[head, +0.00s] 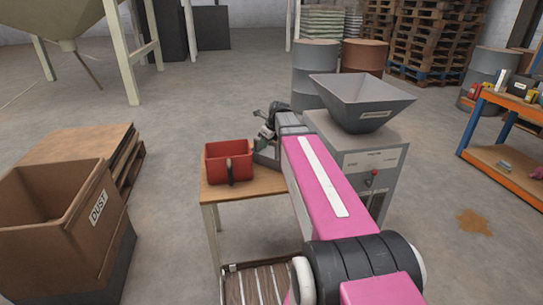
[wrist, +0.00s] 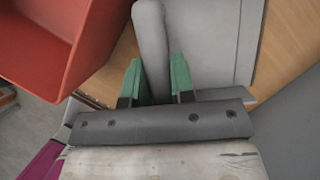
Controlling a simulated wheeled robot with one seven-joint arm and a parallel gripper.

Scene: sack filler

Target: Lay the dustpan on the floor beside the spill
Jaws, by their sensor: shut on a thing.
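The grey dustpan (wrist: 205,45) lies on or just over the small wooden table, with its handle towards my gripper. In the head view only part of the dustpan (head: 266,153) shows beside the red box. My gripper (wrist: 155,82) has its green fingers on either side of the grey handle and is shut on it. In the head view my gripper (head: 266,134) is partly hidden by my arm. I cannot tell whether the dustpan touches the table. The spill (head: 473,222) is a brown patch on the floor at the right.
A red open box (head: 229,163) with a dark handle stands close left of the dustpan, on the table (head: 250,188). A grey hopper machine (head: 362,160) stands right of it. A "DUST" carton (head: 98,207) is at the left. An orange-edged bench (head: 510,108) stands beyond the spill. Floor around the spill is clear.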

